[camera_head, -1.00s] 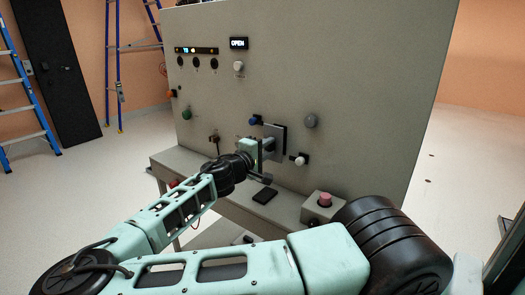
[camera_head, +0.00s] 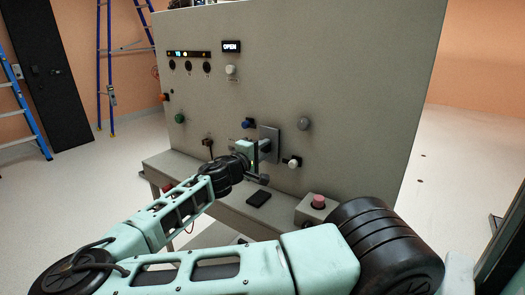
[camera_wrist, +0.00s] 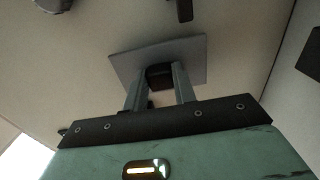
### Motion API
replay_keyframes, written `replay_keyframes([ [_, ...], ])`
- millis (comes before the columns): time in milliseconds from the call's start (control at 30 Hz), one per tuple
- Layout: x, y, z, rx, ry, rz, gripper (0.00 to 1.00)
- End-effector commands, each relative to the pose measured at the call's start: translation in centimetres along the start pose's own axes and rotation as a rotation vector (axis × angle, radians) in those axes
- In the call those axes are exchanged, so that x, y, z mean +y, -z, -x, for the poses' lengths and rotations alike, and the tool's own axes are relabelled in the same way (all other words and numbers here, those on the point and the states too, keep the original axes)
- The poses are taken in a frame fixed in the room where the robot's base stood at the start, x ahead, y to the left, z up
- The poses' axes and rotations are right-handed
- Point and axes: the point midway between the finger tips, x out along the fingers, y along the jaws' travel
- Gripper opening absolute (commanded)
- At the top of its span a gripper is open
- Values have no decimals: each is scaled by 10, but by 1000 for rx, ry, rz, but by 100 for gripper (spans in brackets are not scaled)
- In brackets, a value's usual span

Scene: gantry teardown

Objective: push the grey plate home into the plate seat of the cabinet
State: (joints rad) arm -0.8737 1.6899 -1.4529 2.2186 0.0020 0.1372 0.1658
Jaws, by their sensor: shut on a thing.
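The grey plate (camera_head: 271,142) is a square with a dark block on its near face. It is upright in front of the lower middle of the cabinet (camera_head: 360,70). My gripper (camera_head: 259,146) is shut on the plate's block. In the wrist view the two fingers of my gripper (camera_wrist: 160,85) close on the dark block, and the plate (camera_wrist: 190,50) spreads behind them, close to the cabinet face. The plate hides the seat, so I cannot tell whether the plate touches it.
A blue knob (camera_head: 247,123), a grey knob (camera_head: 303,123) and a white knob (camera_head: 294,162) stick out around the plate. Below are a ledge with a black pad (camera_head: 258,198) and a box with a pink button (camera_head: 318,202). A display (camera_head: 231,47) reads OPEN.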

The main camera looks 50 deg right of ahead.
Motion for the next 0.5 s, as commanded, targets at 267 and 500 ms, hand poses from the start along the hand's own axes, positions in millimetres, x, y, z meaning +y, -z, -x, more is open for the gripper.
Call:
replay_keyframes([
  [267, 0, 0, -7, 1, 0, 0, 0],
  [500, 0, 0, -12, 0, 0, 0, 0],
])
